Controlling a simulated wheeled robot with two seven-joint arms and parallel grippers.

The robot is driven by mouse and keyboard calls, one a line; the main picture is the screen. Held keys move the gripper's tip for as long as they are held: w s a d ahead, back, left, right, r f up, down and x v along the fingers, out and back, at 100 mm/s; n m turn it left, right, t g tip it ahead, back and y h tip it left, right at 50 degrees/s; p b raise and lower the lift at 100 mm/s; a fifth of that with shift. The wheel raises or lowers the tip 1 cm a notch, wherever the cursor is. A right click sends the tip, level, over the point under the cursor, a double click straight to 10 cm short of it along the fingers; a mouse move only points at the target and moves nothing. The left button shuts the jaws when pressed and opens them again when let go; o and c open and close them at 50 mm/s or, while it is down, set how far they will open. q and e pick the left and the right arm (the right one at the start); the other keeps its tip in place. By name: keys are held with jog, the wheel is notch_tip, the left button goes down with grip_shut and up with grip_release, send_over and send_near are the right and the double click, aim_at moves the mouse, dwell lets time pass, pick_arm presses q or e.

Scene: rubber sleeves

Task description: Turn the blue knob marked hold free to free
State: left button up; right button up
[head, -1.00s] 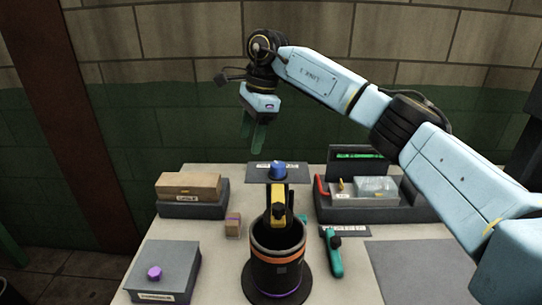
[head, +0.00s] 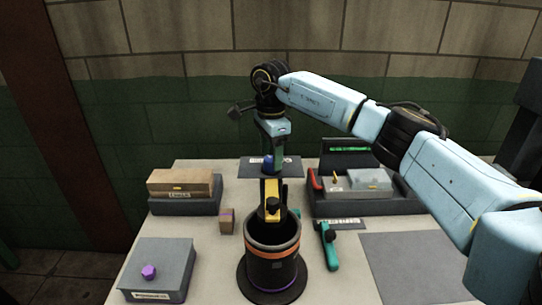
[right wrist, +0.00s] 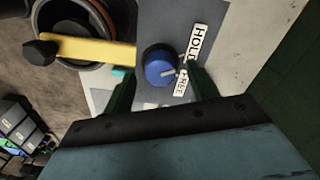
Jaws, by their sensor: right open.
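The blue knob (head: 268,162) stands on a dark plate (head: 292,170) at the back of the table, partly hidden by my right gripper (head: 274,165). In the right wrist view the knob (right wrist: 160,66) has a white pointer line, aimed roughly toward the gap between the HOLD label (right wrist: 198,42) and the FREE label (right wrist: 181,83). My right gripper is open, pointing down, with one green finger on each side of the knob. I cannot tell whether the fingers touch it. My left gripper is not in view.
A black cylinder (head: 271,262) with an orange band and a yellow arm (head: 271,203) stands in front of the knob. A grey tray (head: 365,205) lies to the right, a cardboard box (head: 180,183) to the left. A teal-handled tool (head: 329,247) lies front right.

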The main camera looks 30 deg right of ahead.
jog(key=shift+f, duration=0.5)
jog(key=c, duration=1)
